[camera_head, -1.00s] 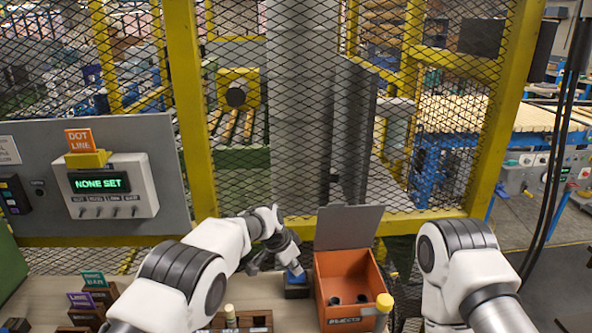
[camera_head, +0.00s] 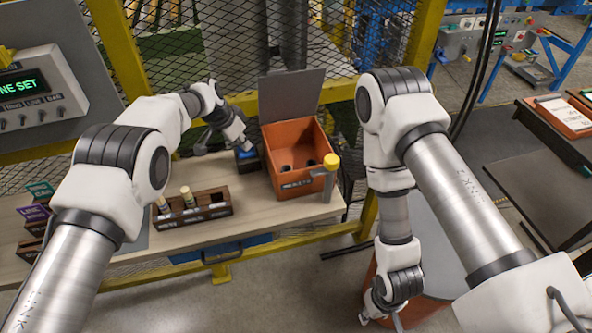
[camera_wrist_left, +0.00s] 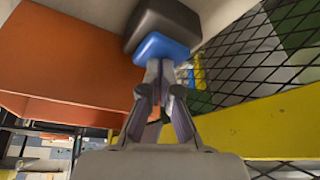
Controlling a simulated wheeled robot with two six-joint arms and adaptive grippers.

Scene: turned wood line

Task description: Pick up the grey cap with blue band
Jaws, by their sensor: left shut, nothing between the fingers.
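I cannot make out a grey cap with a blue band for certain. A dark block (camera_head: 247,166) with a blue top (camera_head: 248,154) stands on the bench left of the orange bin. My left gripper (camera_head: 243,146) is shut and empty, its fingertips at the blue top. In the left wrist view the closed fingers (camera_wrist_left: 160,72) meet or nearly meet the blue face (camera_wrist_left: 158,48); I cannot tell if they touch. The dark block (camera_wrist_left: 165,18) shows behind it. My right gripper (camera_head: 372,312) hangs low beside the bench; its fingers are too unclear to read.
The orange bin (camera_head: 288,185) with a raised grey lid holds small dark shapes. A yellow-topped post (camera_head: 331,162) stands at its front corner. A wooden rack (camera_head: 205,213) holds pegs. Yellow-framed mesh (camera_head: 240,50) stands behind the bench. Bare bench lies around the rack.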

